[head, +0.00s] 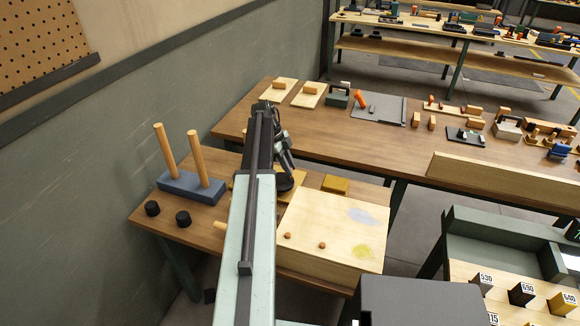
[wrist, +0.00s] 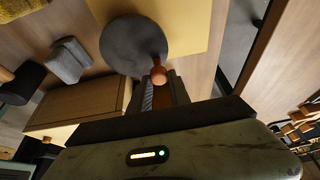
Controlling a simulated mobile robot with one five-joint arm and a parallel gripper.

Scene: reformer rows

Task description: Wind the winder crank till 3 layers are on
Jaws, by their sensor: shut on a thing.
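The winder shows in the wrist view as a dark grey round disc (wrist: 128,45) on a pale yellow board (wrist: 190,22). An orange-brown crank knob (wrist: 158,74) stands at the disc's edge. My gripper (wrist: 164,88) has its two fingers closed on the knob from either side. In the head view, my arm covers much of the winder; part of its board (head: 296,192) and dark disc (head: 287,183) show beside my arm. I cannot make out any wound layers or a count in either view.
A yellow block (head: 335,184) lies to the right.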

